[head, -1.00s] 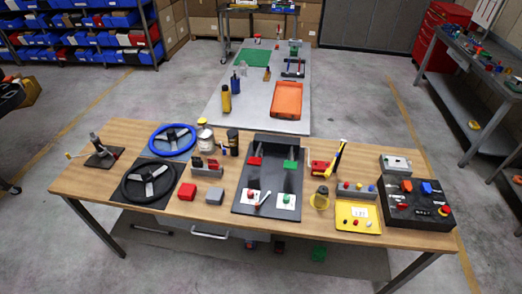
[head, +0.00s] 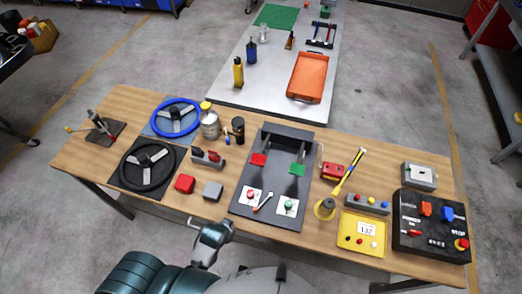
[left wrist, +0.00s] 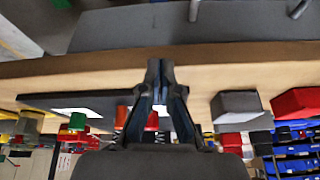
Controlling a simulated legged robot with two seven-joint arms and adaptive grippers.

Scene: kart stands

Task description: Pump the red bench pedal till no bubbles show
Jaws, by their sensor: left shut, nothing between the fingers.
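The red pedal (head: 258,160) sits at the back left of a black pedal board (head: 275,216) on the wooden bench. A green pedal (head: 297,169) is to its right. Bubbles are too small to make out. In the head view my left arm comes in at the bottom, its end near the bench's front edge, well short of the red pedal. In the left wrist view my left gripper (left wrist: 158,72) is shut and empty, with the board (left wrist: 80,100) beyond it. My right gripper is not in view.
Two white cards with buttons and a wrench (head: 263,202) lie on the board's front. A red block (head: 185,183) and a grey block (head: 213,191) stand left of it. Right are a red box (head: 332,171), a yellow tray (head: 362,230) and a black control box (head: 430,225).

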